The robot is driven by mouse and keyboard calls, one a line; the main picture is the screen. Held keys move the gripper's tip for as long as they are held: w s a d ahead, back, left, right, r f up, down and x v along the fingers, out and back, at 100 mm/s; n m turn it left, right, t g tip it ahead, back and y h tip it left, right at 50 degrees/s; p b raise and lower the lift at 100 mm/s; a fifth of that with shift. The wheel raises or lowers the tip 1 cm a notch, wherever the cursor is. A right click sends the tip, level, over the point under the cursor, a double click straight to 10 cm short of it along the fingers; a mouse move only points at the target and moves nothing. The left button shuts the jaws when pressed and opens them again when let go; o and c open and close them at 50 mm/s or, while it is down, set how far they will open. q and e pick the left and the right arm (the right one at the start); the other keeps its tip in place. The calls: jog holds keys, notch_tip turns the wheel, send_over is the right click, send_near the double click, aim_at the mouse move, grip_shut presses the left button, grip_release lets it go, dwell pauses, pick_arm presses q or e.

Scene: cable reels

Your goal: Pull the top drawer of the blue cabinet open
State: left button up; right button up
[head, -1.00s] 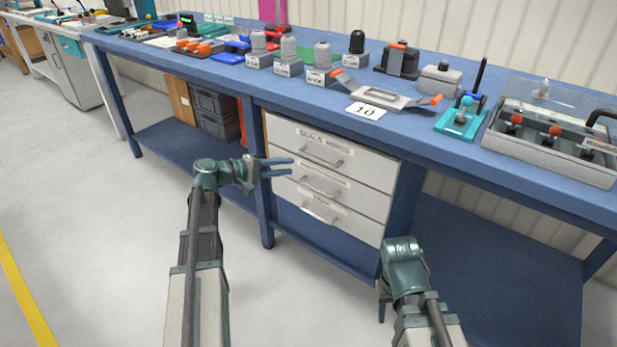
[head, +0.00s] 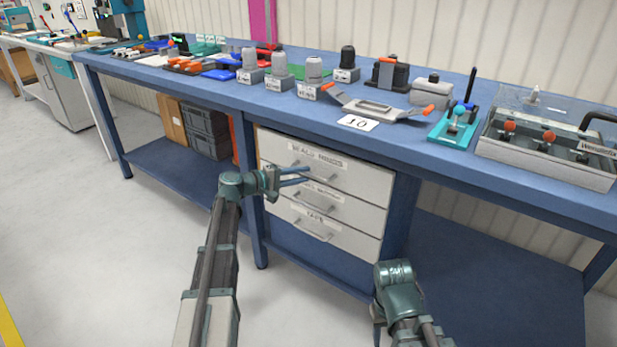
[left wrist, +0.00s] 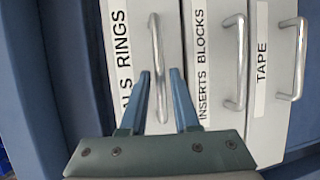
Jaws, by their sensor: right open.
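The cabinet's three pale drawers sit under the blue workbench, and all look closed. The top drawer (head: 356,178), labelled SEALS RINGS, has a silver bar handle (head: 325,177). My left gripper (head: 308,174) is in front of that handle with its blue fingers apart. In the left wrist view the top drawer's handle (left wrist: 156,50) runs up between the fingertips (left wrist: 160,73); no grip on it shows, and I cannot tell whether they touch it. My right gripper (head: 378,318) hangs low at the right, away from the drawers, its fingers mostly hidden by its wrist.
The middle drawer (head: 345,207) and the TAPE drawer (head: 345,238) lie below, with similar handles. The blue bench top (head: 420,150) overhangs the drawers and carries several fixtures. A blue leg (head: 250,215) stands left of the drawers. Dark crates (head: 205,130) sit further left.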

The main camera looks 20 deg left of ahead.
pick_arm(q)
jog(key=shift+x, duration=1.45)
grip_shut()
dwell(0.4)
